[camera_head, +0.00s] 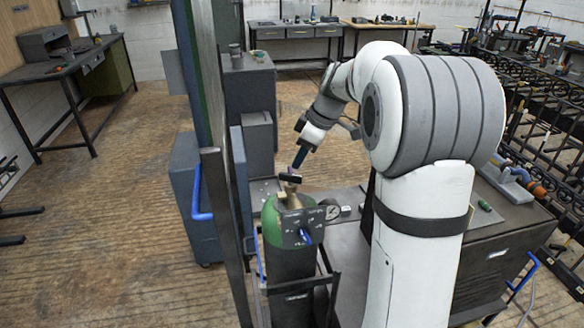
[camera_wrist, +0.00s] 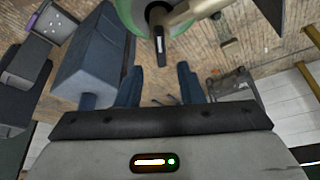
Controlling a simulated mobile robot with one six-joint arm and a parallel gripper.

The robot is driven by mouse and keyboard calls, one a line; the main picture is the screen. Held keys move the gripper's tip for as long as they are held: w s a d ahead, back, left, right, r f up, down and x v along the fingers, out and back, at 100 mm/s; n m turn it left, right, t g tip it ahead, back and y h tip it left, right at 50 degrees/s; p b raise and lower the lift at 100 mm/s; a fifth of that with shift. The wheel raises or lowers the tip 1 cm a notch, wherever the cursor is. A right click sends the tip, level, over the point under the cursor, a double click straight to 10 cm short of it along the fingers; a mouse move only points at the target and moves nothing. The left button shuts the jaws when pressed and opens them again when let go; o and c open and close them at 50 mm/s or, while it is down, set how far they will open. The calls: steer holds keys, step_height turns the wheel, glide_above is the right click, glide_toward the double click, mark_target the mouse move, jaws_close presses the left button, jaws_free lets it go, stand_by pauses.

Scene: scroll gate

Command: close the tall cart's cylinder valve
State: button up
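A dark gas cylinder (camera_head: 290,260) with a green shoulder stands upright in the cart frame (camera_head: 333,290) at the lower middle of the head view. A brass valve (camera_head: 291,199) with a black handle (camera_head: 290,178) tops it. The wrist view shows the green shoulder (camera_wrist: 128,12), the brass valve (camera_wrist: 180,14) and the black handle (camera_wrist: 160,46) at the top. My gripper (camera_head: 299,159) is just above the handle in the head view. In the wrist view its two blue fingers (camera_wrist: 159,72) are apart with nothing held between them. Whether they touch the handle is unclear.
A tall upright panel (camera_head: 215,130) and blue-grey cabinets (camera_head: 190,200) stand close on the left. A dark workbench (camera_head: 510,225) is on the right. Open wooden floor (camera_head: 100,220) lies farther left.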

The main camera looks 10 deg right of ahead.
mark_target(293, 175)
steer(key=x, duration=0.6)
steer(key=shift+a+f+p, duration=0.1)
steer(key=shift+f+p, duration=0.05)
steer(key=shift+p, duration=0.25)
jaws_close()
